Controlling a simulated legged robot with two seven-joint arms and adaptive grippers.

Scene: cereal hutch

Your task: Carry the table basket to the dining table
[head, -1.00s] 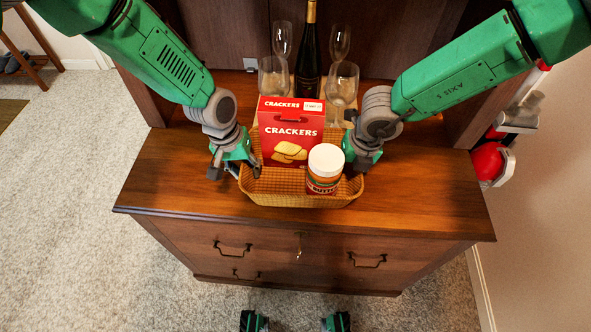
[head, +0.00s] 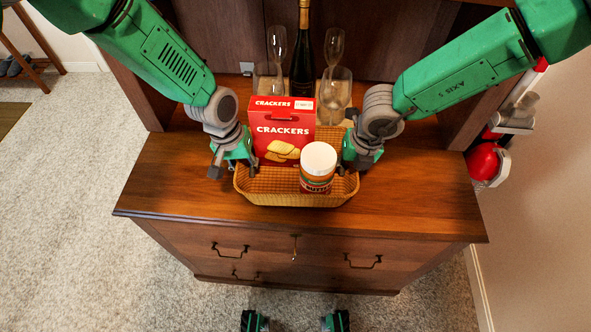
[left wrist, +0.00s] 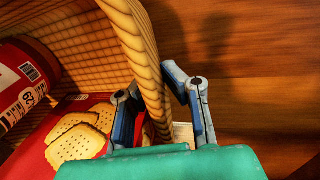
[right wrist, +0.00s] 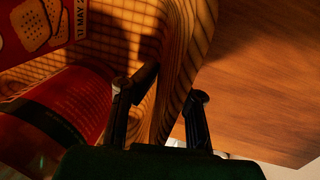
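The table basket (head: 296,199) is a yellow woven basket on top of the wooden hutch. It holds a red crackers box (head: 281,124) and a white-lidded nut butter jar (head: 318,165). My left gripper (head: 234,168) is at its left end. In the left wrist view, the left gripper's fingers (left wrist: 155,90) straddle the basket wall (left wrist: 138,50), closed in on it. My right gripper (head: 354,162) is at the right end. In the right wrist view, its fingers (right wrist: 170,92) are likewise on either side of the wall (right wrist: 185,45). Whether the basket's bottom touches the hutch is unclear.
A dark bottle (head: 303,60) and several glasses (head: 334,90) stand behind the basket. The hutch top (head: 425,195) is clear on both sides. Hutch side panels rise behind my arms. A wall rack with red items (head: 484,160) is at right. Carpet (head: 70,200) is open at left.

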